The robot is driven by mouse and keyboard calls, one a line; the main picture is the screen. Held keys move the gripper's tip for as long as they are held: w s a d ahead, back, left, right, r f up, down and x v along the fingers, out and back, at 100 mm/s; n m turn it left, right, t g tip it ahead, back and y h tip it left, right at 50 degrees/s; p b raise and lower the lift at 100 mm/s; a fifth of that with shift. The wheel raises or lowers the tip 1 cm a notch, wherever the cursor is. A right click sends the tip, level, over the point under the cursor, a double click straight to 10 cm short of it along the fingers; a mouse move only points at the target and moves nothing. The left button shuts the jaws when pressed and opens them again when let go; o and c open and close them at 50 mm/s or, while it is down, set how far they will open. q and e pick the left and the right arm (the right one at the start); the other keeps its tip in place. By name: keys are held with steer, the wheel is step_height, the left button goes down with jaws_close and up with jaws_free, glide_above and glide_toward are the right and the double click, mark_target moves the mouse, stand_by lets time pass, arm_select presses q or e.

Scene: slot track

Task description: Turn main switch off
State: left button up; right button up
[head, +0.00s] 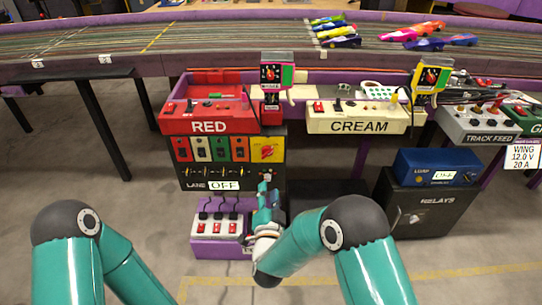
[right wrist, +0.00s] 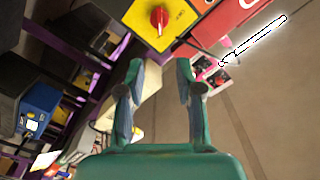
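The likely main switch is a red rotary knob (head: 267,152) on a yellow plate at the right end of the switch panel, below the red RED box. In the right wrist view the knob (right wrist: 159,18) is at the top, beyond my fingertips; its set position is not readable. My right gripper (head: 265,188) is in front of the panel, below the knob and apart from it. In the right wrist view my right gripper (right wrist: 160,65) has its two fingers spread with nothing between them. My left gripper is outside the head view; only its arm shows at lower left.
A purple box (head: 200,250) with red switches stands below the panel, close to my right gripper. The CREAM box (head: 360,126) is to the right, with a black RELAYS cabinet (head: 430,215) and blue unit (head: 437,165) further right. A slot track with cars runs behind.

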mark_target(269, 154)
steer(key=w+b, duration=0.2)
steer(key=w, duration=1.3)
steer(key=shift+w+f, duration=0.1)
